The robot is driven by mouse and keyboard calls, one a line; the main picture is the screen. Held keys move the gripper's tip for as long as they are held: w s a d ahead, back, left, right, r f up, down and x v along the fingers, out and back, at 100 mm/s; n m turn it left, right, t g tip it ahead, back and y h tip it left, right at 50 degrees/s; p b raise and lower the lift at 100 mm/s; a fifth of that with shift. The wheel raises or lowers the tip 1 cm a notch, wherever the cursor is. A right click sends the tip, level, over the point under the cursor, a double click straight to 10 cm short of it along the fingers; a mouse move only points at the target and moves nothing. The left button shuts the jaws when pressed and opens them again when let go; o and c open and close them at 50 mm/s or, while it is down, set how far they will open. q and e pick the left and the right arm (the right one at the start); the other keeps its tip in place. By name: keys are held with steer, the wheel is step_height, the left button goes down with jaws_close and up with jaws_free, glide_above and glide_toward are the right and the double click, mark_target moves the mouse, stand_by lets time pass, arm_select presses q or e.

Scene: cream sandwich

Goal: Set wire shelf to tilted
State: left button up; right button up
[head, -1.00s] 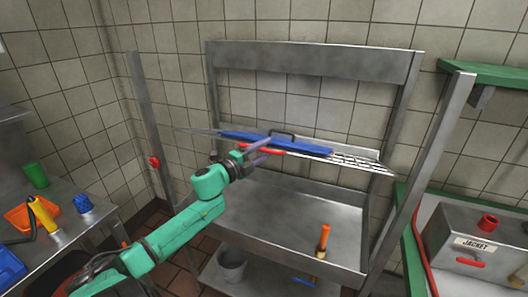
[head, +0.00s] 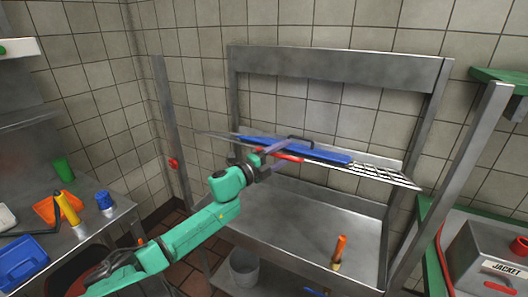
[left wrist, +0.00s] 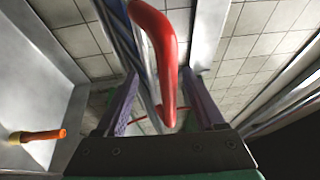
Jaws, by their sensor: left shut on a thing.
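The wire shelf (head: 392,175) spans the metal rack in the head view, seen nearly edge-on. A blue panel (head: 325,156) with a dark handle lies along it. A red handle (head: 287,156) sits at the shelf's front edge. My left gripper (head: 272,152) is at this handle, its purple fingers on either side. The left wrist view shows the red handle (left wrist: 165,55) between the fingers, and the gripper is shut on it. The shelf's exact angle is hard to tell. My right gripper is not in view.
A metal tray (head: 310,207) lies below the shelf, with an orange-handled tool (head: 339,252) on it. A grey bucket (head: 244,266) stands lower down. A metal box (head: 488,262) stands at right.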

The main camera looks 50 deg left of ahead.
arm_select(q)
steer(key=s+b, duration=0.1)
steer(key=s, duration=1.3)
steer(key=shift+s+a+f+b, duration=0.25)
steer(key=shift+a+f+b, duration=0.15)
